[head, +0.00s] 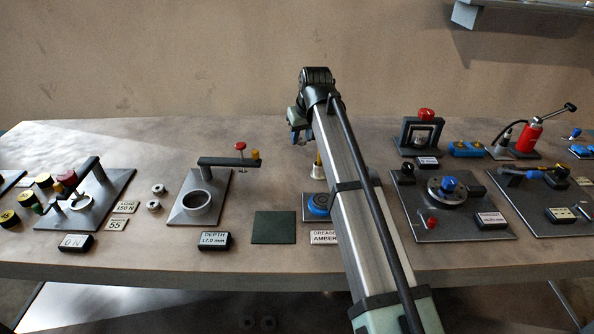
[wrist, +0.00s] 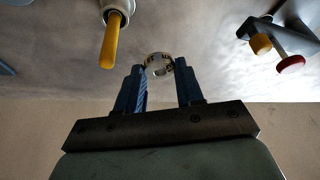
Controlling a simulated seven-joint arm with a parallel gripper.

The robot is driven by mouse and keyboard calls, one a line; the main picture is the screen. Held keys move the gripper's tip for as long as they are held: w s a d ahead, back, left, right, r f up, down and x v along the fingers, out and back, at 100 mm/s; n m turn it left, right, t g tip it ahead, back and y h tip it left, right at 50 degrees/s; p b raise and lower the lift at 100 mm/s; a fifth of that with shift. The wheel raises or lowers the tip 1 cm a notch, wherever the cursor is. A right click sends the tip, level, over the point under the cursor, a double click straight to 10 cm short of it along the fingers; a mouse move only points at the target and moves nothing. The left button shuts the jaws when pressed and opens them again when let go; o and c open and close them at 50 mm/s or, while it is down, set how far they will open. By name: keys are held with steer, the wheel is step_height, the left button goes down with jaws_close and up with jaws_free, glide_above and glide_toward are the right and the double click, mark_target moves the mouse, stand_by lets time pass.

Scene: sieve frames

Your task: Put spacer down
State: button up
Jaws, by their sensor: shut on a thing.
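The spacer (wrist: 159,64) is a small, shiny metal ring with dark marks. It sits between the two blue fingertips of my gripper (wrist: 160,75) in the wrist view, and the fingers are shut on it. In the head view my gripper (head: 301,134) hangs off the end of my arm, above the back part of the bench. I cannot make out the spacer there. The bench surface shows blurred beyond the ring in the wrist view, so its height above the bench cannot be told.
A dark green pad (head: 275,228) lies bare at the bench front. Left of it stands a depth gauge (head: 196,203) with a ring-shaped cup. Two small metal rings (head: 156,198) lie farther left. A yellow-tipped tool (wrist: 111,40) and the gauge's red knob (wrist: 290,64) show in the wrist view.

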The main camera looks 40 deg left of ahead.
mark_target(296, 175)
steer(key=shift+s+a+f, duration=0.15)
steer(key=shift+s+f, duration=0.1)
steer(key=shift+f, duration=0.2)
steer(key=shift+s+a+f, duration=0.1)
steer(key=shift+s+f, duration=0.15)
steer(key=shift+f, duration=5.25)
steer(key=shift+f, duration=0.1)
steer(key=o, duration=1.1)
steer(key=v, duration=1.1)
steer(key=shift+s+d+r, duration=0.15)
steer(key=shift+d+r, duration=0.05)
steer(key=shift+r, duration=0.35)
steer(key=shift+c, duration=1.2)
